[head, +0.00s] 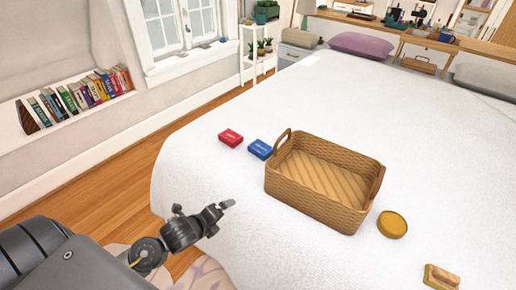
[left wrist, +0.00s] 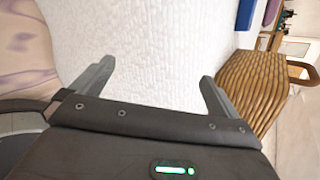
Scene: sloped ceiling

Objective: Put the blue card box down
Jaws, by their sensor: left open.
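The blue card box (head: 260,149) lies on the white bed, just left of the wicker basket and beside a red card box (head: 231,138). A blue shape at the top edge of the left wrist view (left wrist: 245,12) appears to be the same box, cut off by the frame. My left gripper (head: 228,207) is over the near left edge of the bed, apart from both boxes. In the left wrist view its two fingers (left wrist: 155,80) are spread with nothing between them. My right gripper is not in view.
The empty wicker basket (head: 318,214) stands on the bed, also at right in the left wrist view (left wrist: 250,85). A round yellow tin (head: 392,224) and a wooden-backed brush (head: 441,277) lie to its right. The bed beyond is clear up to the pillows (head: 360,45).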

